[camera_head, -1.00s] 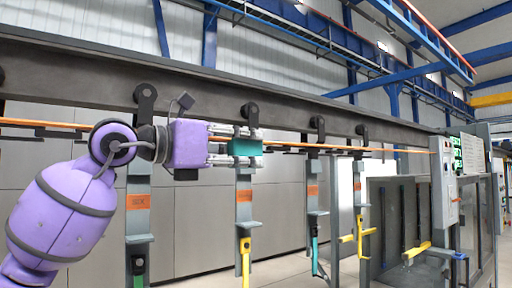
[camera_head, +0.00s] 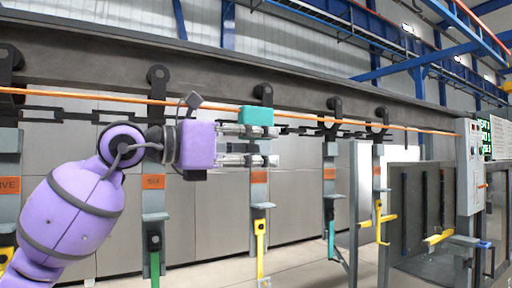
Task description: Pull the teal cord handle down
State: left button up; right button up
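The teal cord handle (camera_head: 256,116) is a small teal block on the orange cord (camera_head: 350,122), which runs across the view below the dark beam. My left gripper (camera_head: 276,146) reaches in from the left, its two fingers apart, one above the other. The handle shows just above the upper finger, not between the fingers. I cannot tell whether the upper finger touches it. Nothing shows between the fingers. My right gripper is not in view.
Grey hangers with orange labels, such as one (camera_head: 259,188) behind the fingers, hang from the dark beam (camera_head: 195,70). Yellow, green and teal pieces hang below them. A control cabinet (camera_head: 470,165) and a dark booth (camera_head: 413,190) stand at the right.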

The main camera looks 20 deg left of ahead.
pick_arm(q)
jog(key=v, duration=1.2)
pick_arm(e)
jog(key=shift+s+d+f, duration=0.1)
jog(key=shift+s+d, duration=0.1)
